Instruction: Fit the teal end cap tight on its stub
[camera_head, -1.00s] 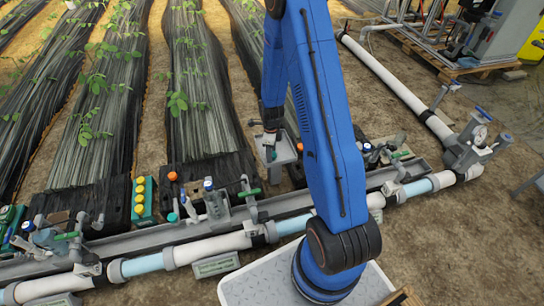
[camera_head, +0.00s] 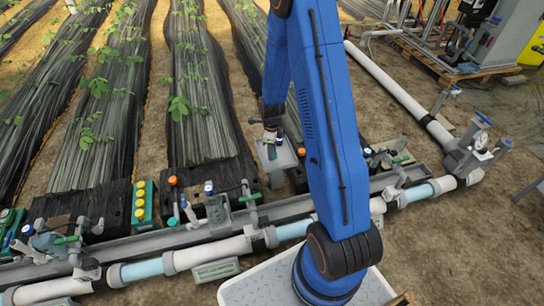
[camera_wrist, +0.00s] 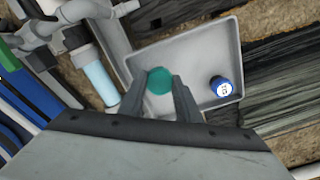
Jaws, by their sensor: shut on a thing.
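The teal end cap (camera_wrist: 160,80) sits between the two fingers of my gripper (camera_wrist: 159,88) in the wrist view, with its round face towards the camera. My gripper is shut on it, over a shallow grey tray (camera_wrist: 203,48). In the head view my gripper (camera_head: 271,137) hangs over the same tray (camera_head: 285,158), and the cap is too small to make out clearly. I cannot tell which stub belongs to the cap.
A blue cap with a white label (camera_wrist: 221,87) lies in the tray, right of my fingers. Grey pipe fittings (camera_wrist: 75,20) and a pale blue pipe (camera_wrist: 100,82) are left of the tray. A pipe manifold (camera_head: 210,254) crosses the foreground, with valves along it.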

